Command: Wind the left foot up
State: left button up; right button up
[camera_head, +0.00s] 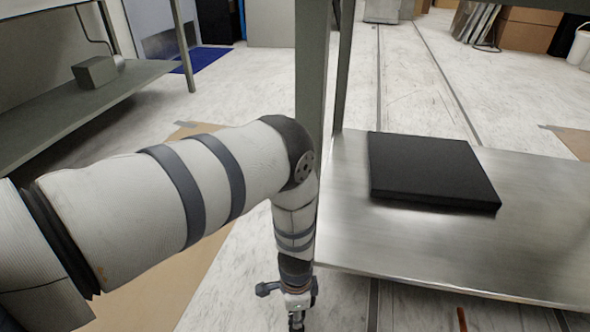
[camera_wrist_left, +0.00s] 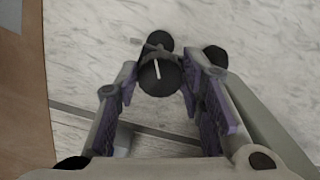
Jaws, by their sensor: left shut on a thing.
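My left gripper (camera_head: 297,318) points down beside the front leg of the steel table, at the bottom edge of the head view. In the left wrist view its two fingers (camera_wrist_left: 160,82) are closed around a round black knob with a white line across it, the left foot (camera_wrist_left: 158,77). The fingers touch its sides. In the head view I cannot make out the foot. The white line runs nearly upright in the wrist view. My right gripper is not in view.
The steel shelf (camera_head: 430,240) right of my arm carries a flat black slab (camera_head: 430,172). The grey table leg (camera_head: 311,70) rises close beside my elbow. Another dark round end (camera_wrist_left: 215,56) shows right of the foot. A second shelf (camera_head: 90,105) stands at left.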

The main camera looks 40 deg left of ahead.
pick_arm(q)
jog(key=n, duration=0.3)
jog(key=shift+n, duration=0.4)
jog(key=n, duration=0.3)
jog(key=shift+d+n+p, duration=0.1)
jog(key=shift+n+p, duration=0.2)
jog(key=shift+p, duration=0.05)
jog(key=n, duration=0.3)
jog(key=shift+n, duration=0.3)
jog(key=n, duration=0.3)
jog(key=shift+d+n, duration=0.1)
jog(key=shift+n, duration=0.2)
jog(key=n, duration=0.3)
jog(key=shift+n, duration=0.3)
jog(key=n, duration=0.3)
jog(key=shift+n+b, duration=0.4)
jog(key=n, duration=0.4)
jog(key=shift+w+b, duration=0.15)
jog(key=shift+b, duration=0.25)
jog(key=shift+n+b, duration=0.3)
jog(key=shift+n, duration=1.3)
